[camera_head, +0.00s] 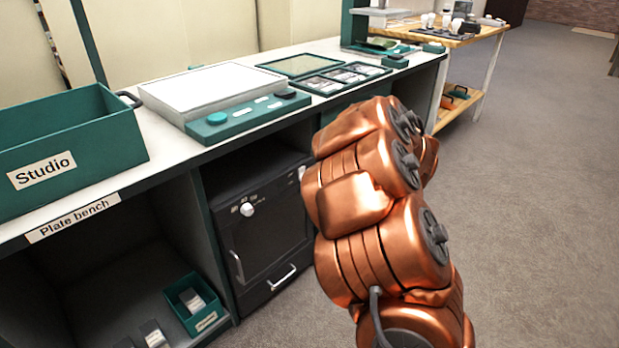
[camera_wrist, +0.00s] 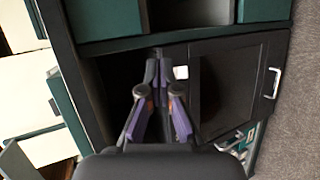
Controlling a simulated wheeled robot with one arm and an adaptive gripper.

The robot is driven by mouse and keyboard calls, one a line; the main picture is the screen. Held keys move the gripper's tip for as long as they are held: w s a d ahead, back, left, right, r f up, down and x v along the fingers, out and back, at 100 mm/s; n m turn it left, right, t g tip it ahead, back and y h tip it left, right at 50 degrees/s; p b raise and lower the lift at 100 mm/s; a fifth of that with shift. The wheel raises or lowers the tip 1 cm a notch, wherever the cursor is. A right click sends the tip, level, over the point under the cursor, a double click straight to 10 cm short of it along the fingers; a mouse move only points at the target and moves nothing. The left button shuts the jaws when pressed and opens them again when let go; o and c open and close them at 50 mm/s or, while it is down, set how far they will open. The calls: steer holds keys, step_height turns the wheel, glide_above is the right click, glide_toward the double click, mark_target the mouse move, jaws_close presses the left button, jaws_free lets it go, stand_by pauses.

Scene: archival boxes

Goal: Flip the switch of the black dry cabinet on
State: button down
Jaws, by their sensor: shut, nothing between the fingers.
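The black dry cabinet (camera_head: 266,228) stands under the bench in the head view. Its front has a round pale knob (camera_head: 248,209) near the top left, small markings beside it, and two silver handles lower down. A small pale patch shows at its upper right edge, partly behind my arm; I cannot tell whether it is a switch. In the wrist view my gripper (camera_wrist: 159,66) is shut and empty, its fingertips in front of dark surfaces. A small white patch (camera_wrist: 181,72) lies just right of the tips; contact cannot be told. My gripper is hidden in the head view.
The bench top (camera_head: 165,147) carries a green Studio bin (camera_head: 70,150), a light panel (camera_head: 215,88) and green trays. A small green box (camera_head: 195,303) sits on the lower shelf. A wooden table (camera_head: 455,42) stands farther back. Open floor (camera_head: 545,200) lies to the right.

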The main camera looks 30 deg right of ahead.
steer(key=s+a+f+n+y, duration=0.2)
steer(key=a+f+n+y, duration=0.1)
steer(key=a+f+y, duration=0.1)
steer(key=shift+s+f+y, duration=0.2)
steer(key=shift+f+y, duration=0.1)
steer(key=shift+y, duration=0.1)
steer(key=shift+w+a, duration=0.1)
steer(key=shift+w, duration=0.05)
steer(key=b+x, duration=0.5)
steer(key=x, duration=0.8)
steer(key=shift+w+f, duration=0.2)
steer(key=shift+w, duration=0.2)
steer(key=shift+f, duration=0.1)
